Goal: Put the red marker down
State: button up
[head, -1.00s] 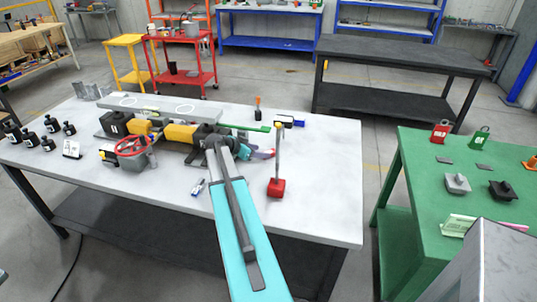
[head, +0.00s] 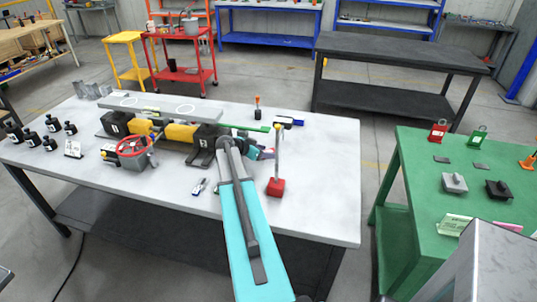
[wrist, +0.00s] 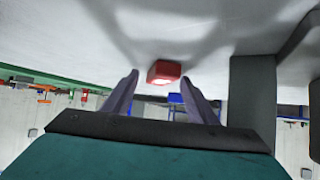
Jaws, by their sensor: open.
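The red marker (head: 276,187) shows as a red block with a thin upright post, standing on the white table (head: 325,195) near its right end. In the wrist view the red block (wrist: 164,72) sits on the pale table surface, beyond the fingertips and roughly centred between them. My gripper (head: 266,153) is just left of the post in the head view. In the wrist view my gripper (wrist: 165,88) has its two fingers spread with a clear gap and nothing held between them. Whether a finger touches the post cannot be told.
A jack assembly with yellow parts (head: 181,133) and a red handwheel (head: 132,147) lies left of my gripper. A small blue-and-white item (head: 199,187) lies in front. The green table (head: 415,165) at right carries red (head: 438,131) and green (head: 477,137) tagged pieces. The white table's front right is clear.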

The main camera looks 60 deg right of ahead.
jog(key=shift+c, duration=0.5)
jog(key=c, duration=1.2)
jog(key=shift+r, duration=0.1)
jog(key=shift+c, duration=0.2)
jog(key=shift+r+b, duration=0.7)
jog(key=shift+r, duration=0.3)
jog(key=shift+s+a+r+b, duration=0.15)
jog(key=shift+a+r+b, duration=0.3)
jog(key=shift+r, duration=0.2)
jog(key=s+a+b, duration=0.1)
jog(key=a, duration=0.3)
jog(key=s+a+r+b, duration=0.1)
jog(key=s+a+b, duration=0.1)
jog(key=a, duration=0.3)
jog(key=s+a+b, duration=0.1)
jog(key=a, duration=0.4)
jog(key=shift+s+a+r, duration=0.2)
jog(key=shift+s+r, duration=0.05)
